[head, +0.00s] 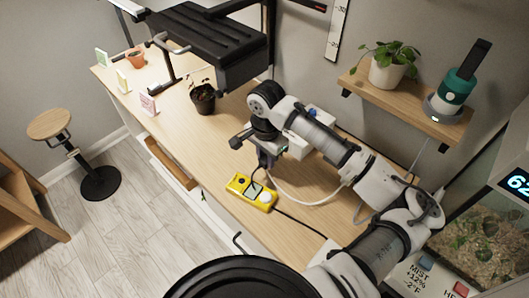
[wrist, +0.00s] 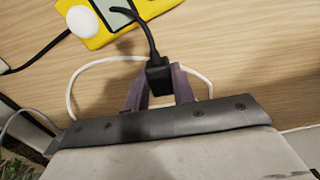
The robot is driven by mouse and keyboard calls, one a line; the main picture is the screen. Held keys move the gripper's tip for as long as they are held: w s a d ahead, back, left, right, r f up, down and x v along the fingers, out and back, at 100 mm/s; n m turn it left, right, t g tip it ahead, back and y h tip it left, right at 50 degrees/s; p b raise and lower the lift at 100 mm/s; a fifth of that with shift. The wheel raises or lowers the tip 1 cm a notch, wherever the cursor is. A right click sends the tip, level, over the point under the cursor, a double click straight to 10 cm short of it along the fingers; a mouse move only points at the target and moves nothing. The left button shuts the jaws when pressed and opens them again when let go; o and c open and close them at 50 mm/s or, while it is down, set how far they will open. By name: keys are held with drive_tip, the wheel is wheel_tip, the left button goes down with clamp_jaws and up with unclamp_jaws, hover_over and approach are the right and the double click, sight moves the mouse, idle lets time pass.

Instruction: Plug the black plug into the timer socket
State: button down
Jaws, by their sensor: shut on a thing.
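My gripper (head: 267,160) is above the bench, just behind the timer. In the wrist view my gripper (wrist: 160,90) is shut on the black plug (wrist: 159,76), which is apart from the timer. The plug's black cord (wrist: 150,38) arches across the timer's screen. I cannot make out the plug's prongs.
A white cable (head: 312,203) loops on the bench (head: 190,140) by my arm. A black cord (head: 298,225) runs right from the timer. A dark potted plant (head: 203,99) stands farther left, near a black lamp-like fixture (head: 210,45). A shelf (head: 405,107) hangs above right.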

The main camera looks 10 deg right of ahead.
drive_tip(key=shift+w+d+f+b, duration=0.3)
drive_tip(key=shift+d+f+b, duration=0.1)
drive_tip(key=shift+f+b, duration=0.15)
drive_tip(key=shift+w+d+f+b, duration=0.25)
drive_tip(key=shift+d+f+b, duration=0.15)
drive_tip(key=shift+b, duration=0.15)
drive_tip(key=shift+w+d+r+p, duration=0.1)
drive_tip(key=shift+w+d+p, duration=0.1)
drive_tip(key=shift+w+d, duration=0.45)
drive_tip(key=shift+w+d+p, duration=0.2)
drive_tip(key=shift+w+d, duration=0.15)
drive_tip(key=shift+d, duration=0.5)
drive_tip(key=shift+p, duration=0.9)
drive_tip(key=shift+w+d, duration=0.4)
drive_tip(key=shift+d, duration=0.2)
idle(0.4)
drive_tip(key=c, duration=1.1)
unclamp_jaws()
